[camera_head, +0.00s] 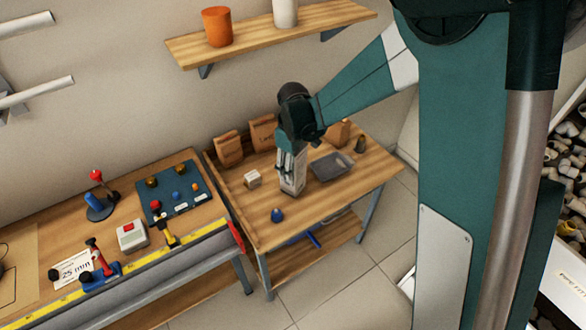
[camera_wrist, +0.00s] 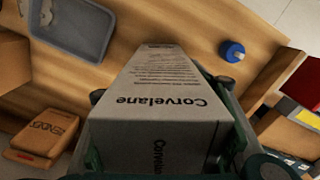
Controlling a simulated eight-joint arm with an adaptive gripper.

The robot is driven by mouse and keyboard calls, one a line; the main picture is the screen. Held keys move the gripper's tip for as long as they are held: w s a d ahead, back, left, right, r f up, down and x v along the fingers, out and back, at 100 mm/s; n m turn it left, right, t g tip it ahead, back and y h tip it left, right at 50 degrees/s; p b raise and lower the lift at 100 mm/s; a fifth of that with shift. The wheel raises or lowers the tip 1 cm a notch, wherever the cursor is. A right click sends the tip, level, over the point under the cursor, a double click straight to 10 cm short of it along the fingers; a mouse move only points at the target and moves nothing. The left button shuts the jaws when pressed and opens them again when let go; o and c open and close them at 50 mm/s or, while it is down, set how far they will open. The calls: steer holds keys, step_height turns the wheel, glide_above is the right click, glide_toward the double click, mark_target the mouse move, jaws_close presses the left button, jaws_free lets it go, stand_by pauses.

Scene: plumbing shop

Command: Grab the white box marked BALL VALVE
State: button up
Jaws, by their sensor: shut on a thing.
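My gripper (camera_head: 290,164) points down over the wooden table and is shut on a tall whitish box (camera_head: 293,184). In the wrist view this held box (camera_wrist: 165,98) fills the space between the fingers, and its visible faces read "Corvelane" with small print. No BALL VALVE marking can be read on it; its other faces are hidden. I cannot tell whether its base touches the table. A smaller white box (camera_head: 252,179) sits on the table just left of my gripper, its marking too small to read.
A grey tray (camera_head: 345,162) lies right of the held box. A blue round item (camera_head: 277,215) stands near the front edge. Brown packages (camera_head: 228,149) line the back. A workbench (camera_head: 205,212) with tools adjoins on the left; a shelf (camera_head: 255,33) hangs above.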

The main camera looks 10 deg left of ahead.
steer(key=shift+r, duration=0.15)
steer(key=shift+r+p, duration=0.6)
steer(key=shift+r, duration=4.25)
steer(key=shift+w, duration=0.1)
